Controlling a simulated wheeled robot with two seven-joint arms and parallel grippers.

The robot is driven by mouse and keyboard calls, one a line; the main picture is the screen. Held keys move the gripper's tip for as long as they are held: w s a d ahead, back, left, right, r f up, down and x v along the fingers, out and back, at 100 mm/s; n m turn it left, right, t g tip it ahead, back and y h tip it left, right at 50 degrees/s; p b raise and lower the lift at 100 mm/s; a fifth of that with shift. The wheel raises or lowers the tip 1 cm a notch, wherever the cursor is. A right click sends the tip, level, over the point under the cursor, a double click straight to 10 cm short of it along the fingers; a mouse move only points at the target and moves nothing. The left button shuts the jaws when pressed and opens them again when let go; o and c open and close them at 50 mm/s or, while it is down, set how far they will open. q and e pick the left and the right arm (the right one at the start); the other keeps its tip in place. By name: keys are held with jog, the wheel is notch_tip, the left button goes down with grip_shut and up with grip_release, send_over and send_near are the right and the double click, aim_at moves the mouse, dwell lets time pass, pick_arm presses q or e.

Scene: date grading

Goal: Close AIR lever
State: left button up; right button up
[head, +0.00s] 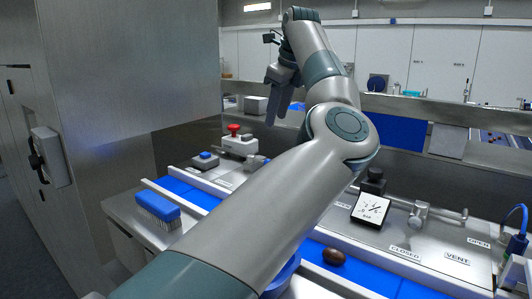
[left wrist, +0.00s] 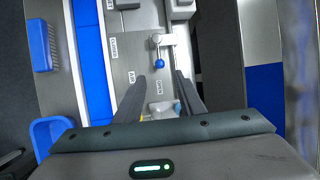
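In the left wrist view a small lever with a round blue knob (left wrist: 158,66) sticks out from a silver valve (left wrist: 170,41) on a grey panel. Small labels lie beside it; one short label (left wrist: 131,77) seems to read AIR. My left gripper (left wrist: 162,95) is open, its two dark fingers apart on either side of the panel strip below the knob. The fingers do not touch the lever. In the head view my left gripper (head: 279,103) is raised above the bench, and my arm hides part of the panel. My right gripper is not in view.
A blue brush (head: 158,208) lies at the bench's left. A red button box (head: 238,143) stands behind. A BAR gauge (head: 371,209) and a second silver lever (head: 420,214) near VENT and CLOSED labels stand to the right. A brown date (head: 334,256) lies on the blue belt.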

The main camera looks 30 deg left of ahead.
pick_arm(q)
jog(key=p+x, duration=0.6)
jog(key=x, duration=1)
jog(key=shift+a+f, duration=0.1)
jog(key=shift+f, duration=0.3)
grip_shut()
